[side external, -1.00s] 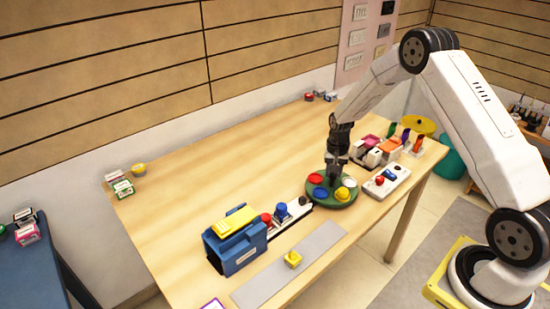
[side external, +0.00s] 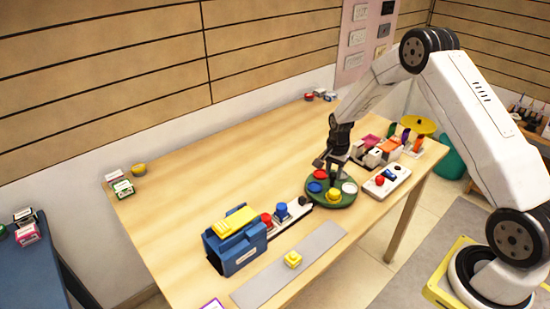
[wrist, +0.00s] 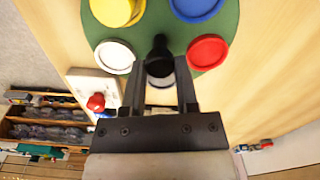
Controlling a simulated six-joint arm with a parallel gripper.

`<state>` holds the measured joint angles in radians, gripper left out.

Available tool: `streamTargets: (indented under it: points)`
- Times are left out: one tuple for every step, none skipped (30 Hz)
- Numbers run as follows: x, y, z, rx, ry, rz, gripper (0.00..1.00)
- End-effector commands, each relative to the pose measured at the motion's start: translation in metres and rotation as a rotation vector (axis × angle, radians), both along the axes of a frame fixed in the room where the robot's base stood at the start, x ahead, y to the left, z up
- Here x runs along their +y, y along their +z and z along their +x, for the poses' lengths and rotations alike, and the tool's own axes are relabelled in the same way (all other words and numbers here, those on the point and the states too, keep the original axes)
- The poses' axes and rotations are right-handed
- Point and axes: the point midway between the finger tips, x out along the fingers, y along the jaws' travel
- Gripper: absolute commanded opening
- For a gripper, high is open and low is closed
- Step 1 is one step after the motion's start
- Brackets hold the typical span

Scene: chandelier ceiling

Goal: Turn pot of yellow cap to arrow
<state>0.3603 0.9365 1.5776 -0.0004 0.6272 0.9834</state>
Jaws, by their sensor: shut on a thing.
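A round green turntable (side external: 336,205) on the wooden table carries a yellow-capped pot (side external: 335,195), a blue one (side external: 315,187), a red one (side external: 320,174) and a white one (side external: 349,188). The yellow cap faces the table's front edge. In the wrist view, the yellow cap (wrist: 117,8) is cut by the top edge. A black upright knob (wrist: 158,57) stands between the white and red caps. My gripper (wrist: 160,72) is shut on this knob, at the turntable's far side. I cannot make out the arrow.
A white box with a red button (side external: 380,181) stands close to the right of the turntable. A blue box with a yellow top (side external: 235,240) and a strip with red and blue knobs (side external: 281,210) lie to the left. The table's back left is mostly clear.

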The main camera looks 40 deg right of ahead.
Motion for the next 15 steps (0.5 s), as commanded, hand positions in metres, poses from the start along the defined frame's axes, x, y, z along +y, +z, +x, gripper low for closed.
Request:
streamTargets:
  points:
    - [0.0007, -0.0002, -0.0006, 0.002, -0.023, 0.002, 0.00]
    - [0.0008, -0.0002, -0.0006, 0.002, -0.039, 0.002, 0.00]
    - [0.0008, -0.0002, -0.0006, 0.002, -0.059, 0.002, 0.00]
    - [0.0008, -0.0002, -0.0005, 0.002, -0.074, 0.002, 0.00]
    - [0.0008, -0.0002, -0.0005, 0.002, -0.088, 0.002, 0.00]
    - [0.0008, -0.0002, -0.0005, 0.002, -0.109, 0.002, 0.00]
    - [0.0008, -0.0002, -0.0005, 0.002, -0.124, 0.002, 0.00]
    - [0.0008, -0.0002, -0.0005, 0.002, -0.139, 0.002, 0.00]
    - [0.0009, -0.0002, -0.0005, 0.002, -0.159, 0.002, 0.00]
    - [0.0009, -0.0002, -0.0005, 0.002, -0.173, 0.002, 0.00]
    - [0.0009, -0.0002, -0.0005, 0.002, -0.189, 0.002, 0.00]
    - [0.0009, -0.0002, -0.0005, 0.002, -0.208, 0.002, 0.00]
    - [0.0009, -0.0002, -0.0005, 0.002, -0.224, 0.002, 0.00]
    - [0.0010, -0.0002, -0.0005, 0.002, -0.238, 0.002, 0.00]
    - [0.0010, -0.0002, -0.0004, 0.002, -0.259, 0.002, 0.00]
